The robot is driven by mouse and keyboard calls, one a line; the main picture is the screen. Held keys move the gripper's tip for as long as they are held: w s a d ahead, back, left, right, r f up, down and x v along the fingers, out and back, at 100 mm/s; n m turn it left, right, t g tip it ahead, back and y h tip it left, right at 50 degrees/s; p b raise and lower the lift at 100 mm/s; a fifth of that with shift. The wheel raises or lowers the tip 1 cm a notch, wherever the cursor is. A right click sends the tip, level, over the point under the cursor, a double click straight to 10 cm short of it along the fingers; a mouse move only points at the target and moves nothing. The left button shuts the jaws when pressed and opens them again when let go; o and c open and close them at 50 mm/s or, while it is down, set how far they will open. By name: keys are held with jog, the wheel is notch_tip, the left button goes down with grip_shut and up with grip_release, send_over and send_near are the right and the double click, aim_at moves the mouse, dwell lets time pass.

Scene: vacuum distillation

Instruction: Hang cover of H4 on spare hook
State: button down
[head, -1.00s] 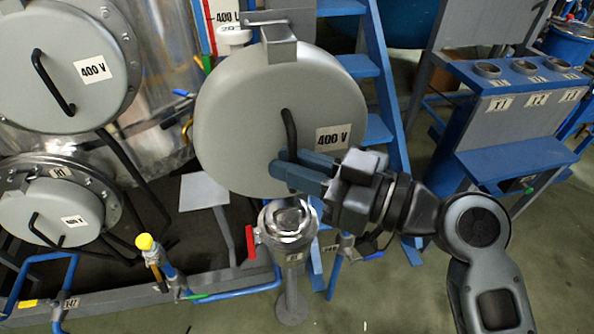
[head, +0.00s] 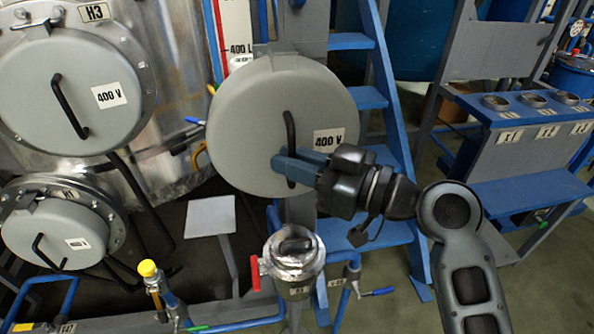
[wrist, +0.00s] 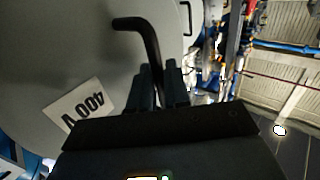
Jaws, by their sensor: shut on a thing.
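A round grey cover (head: 245,135) with a "400 V" label is upright in the middle of the head view. My gripper (head: 290,167) is shut on its black bar handle (head: 290,125). The wrist view shows the fingers (wrist: 158,88) around the handle (wrist: 148,40), with the cover's grey face (wrist: 60,50) behind. A grey bracket (head: 275,50) sits at the cover's top edge, in front of a grey-blue post (head: 300,30). I cannot tell whether the bracket rests on a hook. No hook is clearly visible, and no H4 label shows.
Covered ports H3 (head: 60,85) and H1 (head: 60,232) are on the left. A steel vessel (head: 292,262) stands below the cover. Blue steps (head: 360,97) are behind it, and a blue rack with cup holders (head: 520,118) is at right.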

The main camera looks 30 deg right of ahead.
aim_at(286, 135)
jog(key=shift+w+d+b, duration=0.4)
jog(key=shift+w, duration=0.75)
jog(key=shift+w+d+b, duration=0.35)
jog(key=shift+w+b, duration=0.05)
jog(key=shift+w, duration=0.75)
jog(key=shift+w+d+b, duration=0.4)
jog(key=shift+w, duration=0.75)
jog(key=shift+s+f+b, duration=0.1)
jog(key=shift+f+b, duration=1.15)
jog(key=shift+f, duration=0.05)
jog(key=c, duration=1)
grip_release()
jog(key=shift+f, duration=0.1)
